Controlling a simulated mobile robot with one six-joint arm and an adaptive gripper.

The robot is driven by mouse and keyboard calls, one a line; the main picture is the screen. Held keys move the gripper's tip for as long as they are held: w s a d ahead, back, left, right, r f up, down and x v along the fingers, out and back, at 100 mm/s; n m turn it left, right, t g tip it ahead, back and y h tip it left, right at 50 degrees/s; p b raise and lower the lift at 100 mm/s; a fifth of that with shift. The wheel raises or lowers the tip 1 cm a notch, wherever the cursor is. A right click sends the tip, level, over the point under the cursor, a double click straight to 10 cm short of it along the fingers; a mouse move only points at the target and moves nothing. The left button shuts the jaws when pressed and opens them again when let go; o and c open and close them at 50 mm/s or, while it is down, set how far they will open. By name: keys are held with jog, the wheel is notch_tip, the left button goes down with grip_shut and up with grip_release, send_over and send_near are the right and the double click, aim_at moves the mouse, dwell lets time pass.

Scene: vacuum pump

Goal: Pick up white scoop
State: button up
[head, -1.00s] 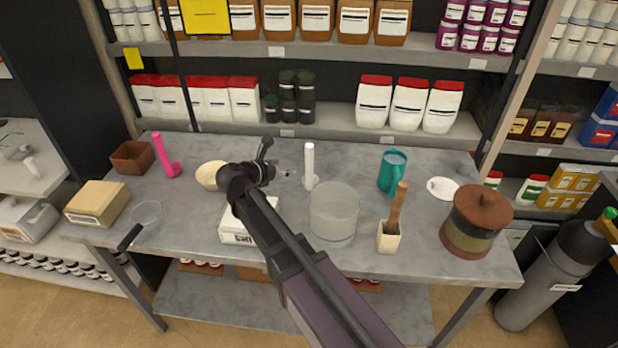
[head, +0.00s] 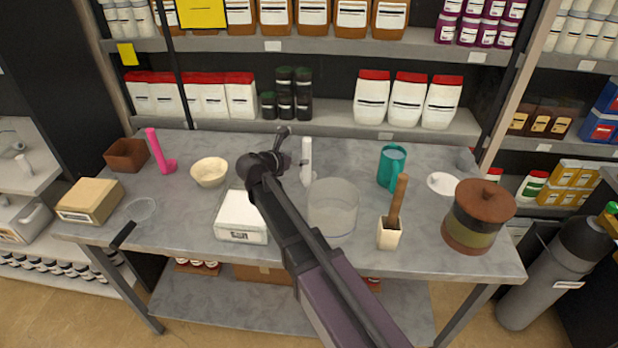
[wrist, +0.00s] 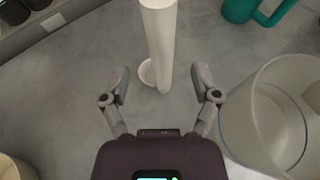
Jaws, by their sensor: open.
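The white scoop (head: 306,160) stands on the grey table with its long handle upright and its small bowl at the bottom. In the wrist view the scoop (wrist: 160,45) lies ahead of the open fingers and roughly centred between them. My gripper (wrist: 160,88) is open and empty, with one finger on each side of the scoop's line. In the head view my gripper (head: 284,142) is just left of the scoop, and my arm hides part of the table. I cannot tell its exact height above the table.
A clear container (head: 333,208) stands close to the right of the scoop. A teal mug (head: 391,166) is farther right. A white scale (head: 241,217) and cream bowl (head: 209,171) are on the left. A pink scoop (head: 158,152) stands far left. Shelves (head: 330,118) rise behind the table.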

aim_at(304, 156)
jog(key=shift+w+d, duration=0.1)
dwell(0.3)
jog(key=shift+b+x, duration=1)
jog(key=shift+x, duration=1.6)
jog(key=shift+c, duration=0.2)
grip_shut()
